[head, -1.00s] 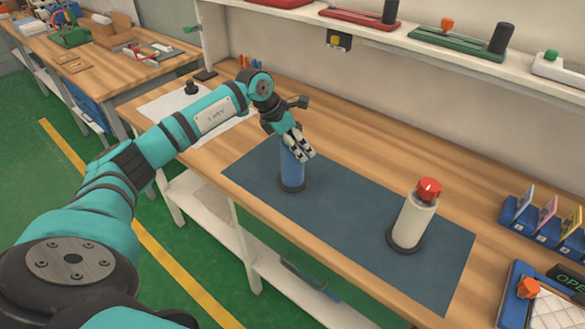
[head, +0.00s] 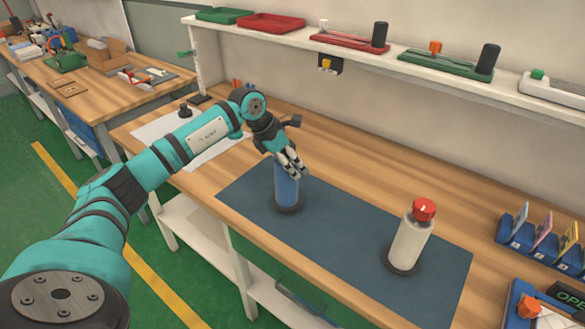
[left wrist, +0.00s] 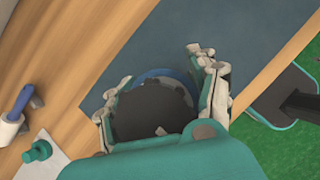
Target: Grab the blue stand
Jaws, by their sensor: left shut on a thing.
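The blue stand (head: 287,188) is an upright blue cylinder on a dark round base, standing on the dark blue mat (head: 345,240) on the wooden workbench. My left gripper (head: 290,165) comes down over its top and is shut on it. My right gripper is not in view.
A white cylinder with a red top (head: 410,238) stands on the mat to the right. Blue card holders (head: 540,240) are at the right edge. A shelf (head: 390,62) with several trays runs along the back. White paper (head: 190,140) lies at the bench's left end.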

